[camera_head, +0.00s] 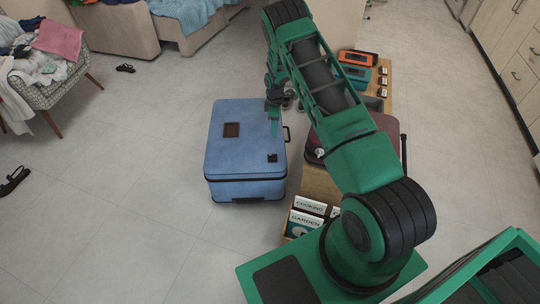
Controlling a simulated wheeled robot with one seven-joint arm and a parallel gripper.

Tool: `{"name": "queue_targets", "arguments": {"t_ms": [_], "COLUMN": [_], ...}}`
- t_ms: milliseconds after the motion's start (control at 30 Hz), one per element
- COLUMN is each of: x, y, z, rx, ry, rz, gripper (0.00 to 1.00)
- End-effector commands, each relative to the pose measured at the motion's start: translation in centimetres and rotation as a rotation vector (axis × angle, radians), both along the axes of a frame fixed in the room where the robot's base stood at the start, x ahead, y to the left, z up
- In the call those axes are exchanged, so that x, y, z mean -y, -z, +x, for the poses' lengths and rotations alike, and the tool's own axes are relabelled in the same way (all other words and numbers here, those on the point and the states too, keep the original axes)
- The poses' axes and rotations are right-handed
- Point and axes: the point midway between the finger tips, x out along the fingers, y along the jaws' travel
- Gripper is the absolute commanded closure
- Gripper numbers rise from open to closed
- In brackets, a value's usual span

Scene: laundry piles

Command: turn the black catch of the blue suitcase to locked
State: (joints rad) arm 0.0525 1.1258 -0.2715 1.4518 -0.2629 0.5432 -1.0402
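The blue suitcase (240,160) lies flat on the floor in the middle of the head view, its lid closed. A small black catch (272,158) sits on the top near the front right corner. Whether it is turned to locked is too small to tell. A dark square patch (231,130) is further back on the lid. My gripper (274,132) points down over the right side of the suitcase, behind the catch in the picture and apart from it. Its fingers look narrow and close together, but I cannot tell whether they are open or shut.
A dark red case (313,150) on a wooden box and a crate of books (300,222) stand close on the right. Orange (357,57) and teal (355,75) boxes sit behind. Sandals (14,180) lie far left. The floor left of the suitcase is clear.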

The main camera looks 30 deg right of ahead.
Motion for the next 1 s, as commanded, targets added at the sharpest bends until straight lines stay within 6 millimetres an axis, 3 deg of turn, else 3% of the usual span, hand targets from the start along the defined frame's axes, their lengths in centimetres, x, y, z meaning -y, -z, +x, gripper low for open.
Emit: {"name": "queue_targets", "arguments": {"t_ms": [33,100,200,533,1000], "x": [-0.4,-1.0,-1.5,-1.9,-1.9], "y": [2.0,4.1,6.1,9.5,17.0], "z": [0.1,0.3,0.4,0.5,0.5], "rx": [-0.005,-0.006,-0.006,-0.006,-0.004], "ry": [-0.035,-0.079,-0.122,-0.156,-0.153], "rz": [0.003,0.011,0.017,0.024,0.023], "gripper": [0.52,0.52,0.52,0.52,0.52]}}
